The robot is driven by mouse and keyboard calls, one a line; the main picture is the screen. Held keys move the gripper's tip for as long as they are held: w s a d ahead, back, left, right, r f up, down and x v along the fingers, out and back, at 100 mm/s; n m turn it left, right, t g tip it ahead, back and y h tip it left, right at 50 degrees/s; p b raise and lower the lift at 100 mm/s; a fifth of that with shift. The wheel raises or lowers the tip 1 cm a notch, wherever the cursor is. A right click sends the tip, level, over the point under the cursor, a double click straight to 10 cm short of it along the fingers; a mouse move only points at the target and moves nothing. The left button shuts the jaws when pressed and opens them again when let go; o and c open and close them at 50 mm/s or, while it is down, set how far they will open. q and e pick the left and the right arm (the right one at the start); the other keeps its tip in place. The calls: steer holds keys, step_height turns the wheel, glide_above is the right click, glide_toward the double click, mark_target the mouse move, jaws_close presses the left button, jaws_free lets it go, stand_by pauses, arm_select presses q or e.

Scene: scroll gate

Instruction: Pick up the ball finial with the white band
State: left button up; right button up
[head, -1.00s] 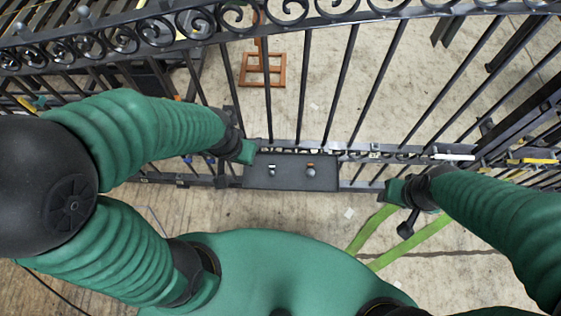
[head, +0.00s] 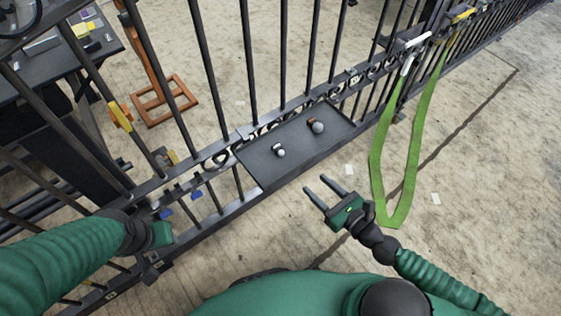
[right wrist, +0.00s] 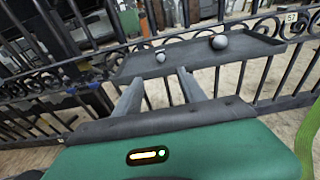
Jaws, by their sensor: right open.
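Two ball finials rest on a dark shelf (head: 262,168) fixed to the gate. The smaller, paler one (head: 279,150) is at left and the larger grey one (head: 317,127) at right. They also show in the right wrist view, the smaller (right wrist: 160,55) and the larger (right wrist: 219,42). I cannot make out which carries the white band. My right gripper (head: 315,184) is open and empty, in front of the shelf and apart from it. In the right wrist view its fingers (right wrist: 160,76) point toward the smaller ball. My left gripper (head: 160,235) is by the gate at left; its fingers are not clear.
The black scroll gate (head: 250,50) runs diagonally behind the shelf. A green strap (head: 376,170) hangs in a loop to the right of my right gripper. A dark table (head: 60,60) and an orange stand (head: 160,95) are beyond the gate.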

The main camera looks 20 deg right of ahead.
mark_target(282, 152)
steer(key=b+x, duration=0.6)
steer(key=x, duration=1)
steer(key=shift+w+f, duration=0.1)
steer(key=shift+w, duration=0.25)
steer(key=shift+w+a, duration=0.15)
steer(key=shift+r, duration=0.2)
jaws_close()
